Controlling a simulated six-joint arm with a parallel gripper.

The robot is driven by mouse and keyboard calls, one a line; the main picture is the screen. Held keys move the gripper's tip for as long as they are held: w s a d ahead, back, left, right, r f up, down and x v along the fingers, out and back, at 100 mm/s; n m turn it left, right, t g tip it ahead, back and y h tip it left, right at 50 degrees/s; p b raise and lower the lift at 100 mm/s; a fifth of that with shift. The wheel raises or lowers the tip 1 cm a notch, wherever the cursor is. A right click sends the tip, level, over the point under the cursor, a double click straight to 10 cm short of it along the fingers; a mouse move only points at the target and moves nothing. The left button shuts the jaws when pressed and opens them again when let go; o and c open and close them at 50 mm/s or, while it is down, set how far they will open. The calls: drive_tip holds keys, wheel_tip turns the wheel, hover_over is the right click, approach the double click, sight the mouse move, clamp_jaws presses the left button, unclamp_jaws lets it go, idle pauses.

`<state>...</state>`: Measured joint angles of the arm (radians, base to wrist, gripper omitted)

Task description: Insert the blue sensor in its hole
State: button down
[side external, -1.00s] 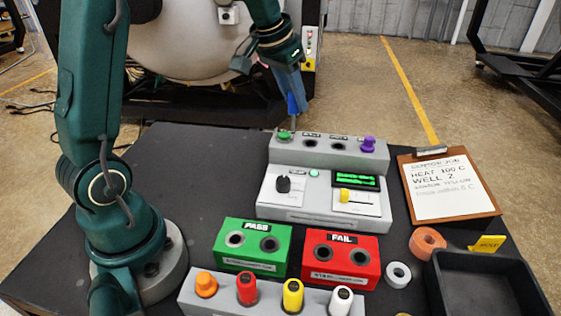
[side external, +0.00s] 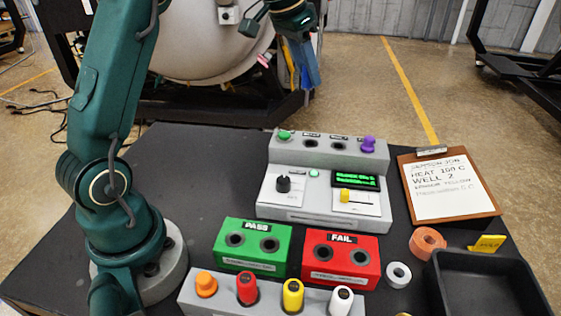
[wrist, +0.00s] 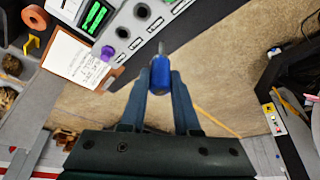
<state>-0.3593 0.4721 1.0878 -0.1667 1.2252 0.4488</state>
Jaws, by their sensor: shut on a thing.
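The blue sensor (wrist: 159,78) is held upright in the wrist view between the two finger tips of my gripper (wrist: 160,88), its thin metal probe pointing away from the fingers. The sensor is clear of the block.
The green PASS box (side external: 252,258) and red FAIL box (side external: 350,242) have empty holes. A front rack (side external: 215,303) holds orange, red, yellow and white sensors. A clipboard (side external: 450,206) reads heat 100 C, well 2. A black tray (side external: 440,285) is at right.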

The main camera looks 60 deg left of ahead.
drive_tip(key=w+d+f+m+h, duration=0.1)
drive_tip(key=w+d+f+m, duration=0.1)
drive_tip(key=d+f, duration=0.3)
drive_tip(key=shift+w+d+f, duration=0.25)
drive_tip(key=shift+w+d, duration=0.15)
drive_tip(key=shift+d, duration=1)
drive_tip(key=shift+f, duration=0.5)
drive_tip(key=shift+f, duration=0.95)
drive_tip(key=shift+f, duration=0.15)
drive_tip(key=shift+f, duration=0.7)
drive_tip(key=shift+f, duration=0.3)
idle(0.4)
drive_tip(key=shift+c, duration=0.8)
unclamp_jaws()
